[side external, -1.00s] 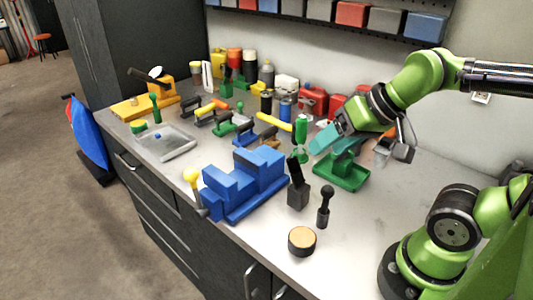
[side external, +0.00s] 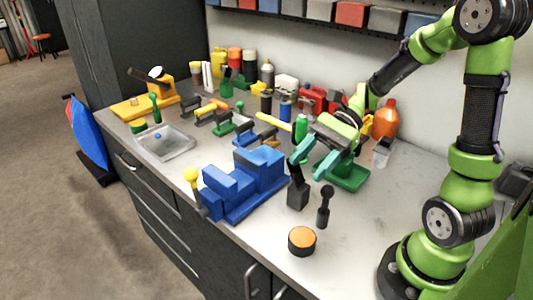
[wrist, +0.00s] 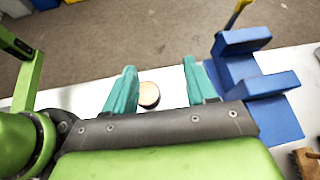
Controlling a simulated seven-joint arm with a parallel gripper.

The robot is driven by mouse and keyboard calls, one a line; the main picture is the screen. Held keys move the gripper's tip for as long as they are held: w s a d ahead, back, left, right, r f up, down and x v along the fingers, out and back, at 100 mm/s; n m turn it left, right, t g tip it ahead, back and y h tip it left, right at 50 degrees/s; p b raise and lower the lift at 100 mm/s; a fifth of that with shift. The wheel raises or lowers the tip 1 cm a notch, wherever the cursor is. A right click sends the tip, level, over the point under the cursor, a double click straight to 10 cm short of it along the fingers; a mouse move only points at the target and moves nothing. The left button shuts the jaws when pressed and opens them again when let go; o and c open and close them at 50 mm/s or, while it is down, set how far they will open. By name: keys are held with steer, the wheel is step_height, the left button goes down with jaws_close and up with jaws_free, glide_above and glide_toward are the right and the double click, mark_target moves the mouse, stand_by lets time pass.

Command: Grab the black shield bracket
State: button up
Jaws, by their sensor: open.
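A black block with a slanted upright part (side external: 298,194) stands on the bench right of the blue fixture (side external: 245,185). A thinner black piece with a round knob (side external: 324,207) stands beside it. I cannot tell for sure which of these is the shield bracket. My gripper (side external: 315,157), with teal fingers, is open and empty. In the side view its fingers overlap the top of the black block; I see no contact. In the wrist view the fingers (wrist: 161,68) are spread wide, and neither black piece shows clearly.
A round black disc with an orange top (side external: 302,239) lies near the front edge; it shows between my fingers in the wrist view (wrist: 148,96). A green stand (side external: 348,176) is behind my gripper. Tools and bottles crowd the back. The right front bench is clear.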

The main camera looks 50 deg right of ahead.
mark_target(300, 167)
steer(key=w+d+f+m+t+y, duration=0.1)
steer(key=w+d+m+t+y, duration=0.3)
steer(key=w+d+m+t, duration=0.25)
steer(key=f, duration=0.2)
steer(key=f+m, duration=0.1)
steer(key=f, duration=0.2)
steer(key=f+m, duration=0.1)
steer(key=f, duration=0.1)
steer(key=shift+a+f+m, duration=0.2)
steer(key=shift+a+m, duration=0.05)
steer(key=shift+a, duration=0.15)
steer(key=shift+w+a+t, duration=0.2)
steer(key=shift+a+t, duration=0.05)
steer(key=shift+a, duration=0.15)
jaws_close()
steer(key=shift+r, duration=0.1)
stand_by(0.4)
